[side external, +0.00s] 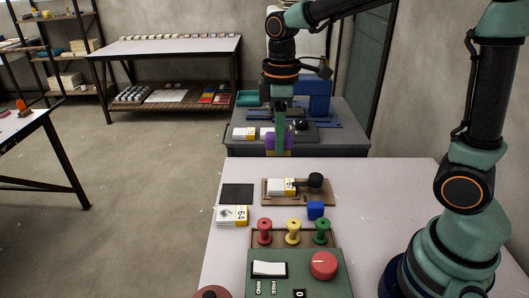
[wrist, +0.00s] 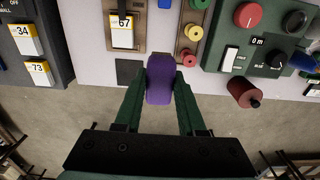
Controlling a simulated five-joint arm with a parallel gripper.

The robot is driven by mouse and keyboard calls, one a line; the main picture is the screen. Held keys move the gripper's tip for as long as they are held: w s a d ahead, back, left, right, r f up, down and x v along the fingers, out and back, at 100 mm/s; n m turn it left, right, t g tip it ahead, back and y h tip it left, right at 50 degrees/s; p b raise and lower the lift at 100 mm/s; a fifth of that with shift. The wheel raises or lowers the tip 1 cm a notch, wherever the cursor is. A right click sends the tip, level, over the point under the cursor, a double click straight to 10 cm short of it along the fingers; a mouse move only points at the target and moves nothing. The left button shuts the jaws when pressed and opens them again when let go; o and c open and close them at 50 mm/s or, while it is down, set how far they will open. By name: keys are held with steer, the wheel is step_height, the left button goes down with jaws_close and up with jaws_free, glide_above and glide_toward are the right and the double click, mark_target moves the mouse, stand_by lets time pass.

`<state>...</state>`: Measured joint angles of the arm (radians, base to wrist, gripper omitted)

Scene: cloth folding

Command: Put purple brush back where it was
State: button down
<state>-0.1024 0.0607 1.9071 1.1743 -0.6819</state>
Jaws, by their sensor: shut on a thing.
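The purple brush (wrist: 160,80) is a rounded purple block between the two green fingers of my gripper (wrist: 158,98) in the wrist view. The fingers press on both its sides. In the side view the brush (side external: 271,141) shows partly behind my gripper (side external: 279,148), which points down near the far edge of the pale table. A black square pad (side external: 237,194) lies empty on the table's left side; it also shows in the wrist view (wrist: 130,72), just left of the brush. Whether the brush has bristles is hidden.
A wooden board (side external: 270,198) holds a white labelled block and a black knob. Close by are a blue cube (side external: 315,210), a white block (side external: 232,216), red, yellow and green spools (side external: 293,231), and a green control box (side external: 300,285). A grey bench (side external: 340,145) stands behind.

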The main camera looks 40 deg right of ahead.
step_height(320, 180, down, 20)
steer(key=shift+s+r, duration=0.1)
steer(key=shift+r, duration=0.1)
stand_by(0.4)
steer(key=shift+f, duration=0.15)
steer(key=c, duration=0.5)
jaws_free()
step_height(320, 180, up, 12)
steer(key=s+d+r+m+t, duration=0.3)
steer(key=s+r+m+t, duration=0.2)
steer(key=s+r+m, duration=0.3)
steer(key=shift+d+r+m+t, duration=0.3)
steer(key=shift+d+r+m, duration=0.15)
steer(key=shift+r, duration=1.4)
